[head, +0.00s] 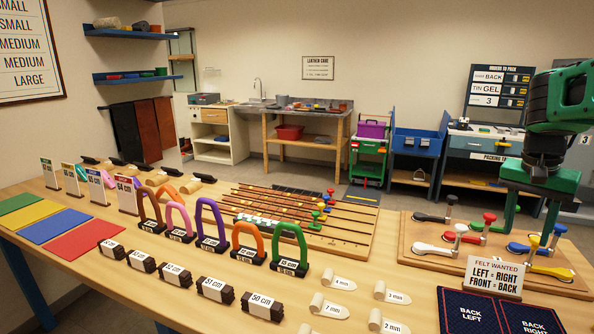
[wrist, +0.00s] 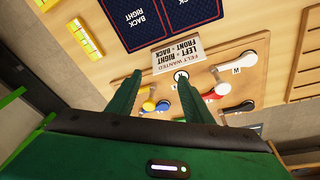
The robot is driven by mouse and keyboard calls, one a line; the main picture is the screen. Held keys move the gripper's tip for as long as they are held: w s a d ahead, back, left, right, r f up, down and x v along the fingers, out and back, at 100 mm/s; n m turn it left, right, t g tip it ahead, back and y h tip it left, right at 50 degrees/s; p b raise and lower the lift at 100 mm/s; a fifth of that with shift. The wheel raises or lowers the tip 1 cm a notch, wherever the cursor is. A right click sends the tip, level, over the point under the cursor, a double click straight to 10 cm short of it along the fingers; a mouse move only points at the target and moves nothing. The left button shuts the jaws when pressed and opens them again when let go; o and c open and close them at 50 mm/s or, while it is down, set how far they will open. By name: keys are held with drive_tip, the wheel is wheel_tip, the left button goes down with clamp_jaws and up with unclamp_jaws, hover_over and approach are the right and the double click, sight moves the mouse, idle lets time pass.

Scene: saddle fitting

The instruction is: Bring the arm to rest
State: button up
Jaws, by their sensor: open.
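My green arm comes in at the right of the head view. My gripper (head: 526,222) hangs from it, pointing down over the wooden board with coloured levers (head: 415,245). In the wrist view, the two green fingers of my gripper (wrist: 158,78) are spread apart with nothing between them. Beyond them lie the board and a sign reading "FELT WANTED" (wrist: 178,57). I cannot tell how high the fingertips are above the board.
The sign (head: 493,280) stands at the board's front edge, before the dark blue felt pads (head: 478,316). Coloured arches (head: 210,225), labelled dark blocks (head: 213,290) and a rodded rack (head: 300,218) fill the bench's middle. Posts and knobs (head: 461,229) rise from the board near my gripper.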

drive_tip(key=s+a+f+n+y, duration=0.1)
drive_tip(key=s+a+f, duration=0.2)
drive_tip(key=s, duration=0.5)
drive_tip(key=s+a+f+n, duration=0.2)
drive_tip(key=s+a+f, duration=0.1)
drive_tip(key=s, duration=0.4)
drive_tip(key=s+a+f+n+y, duration=0.1)
drive_tip(key=s+a+f, duration=0.3)
drive_tip(key=s, duration=0.4)
drive_tip(key=shift+s+a+f+g+y, duration=0.1)
drive_tip(key=shift+s+a+g+y, duration=0.2)
drive_tip(key=shift+a+g, duration=0.1)
drive_tip(key=shift+w+d+f, duration=0.1)
drive_tip(key=shift+w+f, duration=0.2)
drive_tip(key=shift+w, duration=0.5)
drive_tip(key=shift+s+r, duration=0.1)
drive_tip(key=shift+s, duration=0.05)
drive_tip(key=shift+c, duration=0.3)
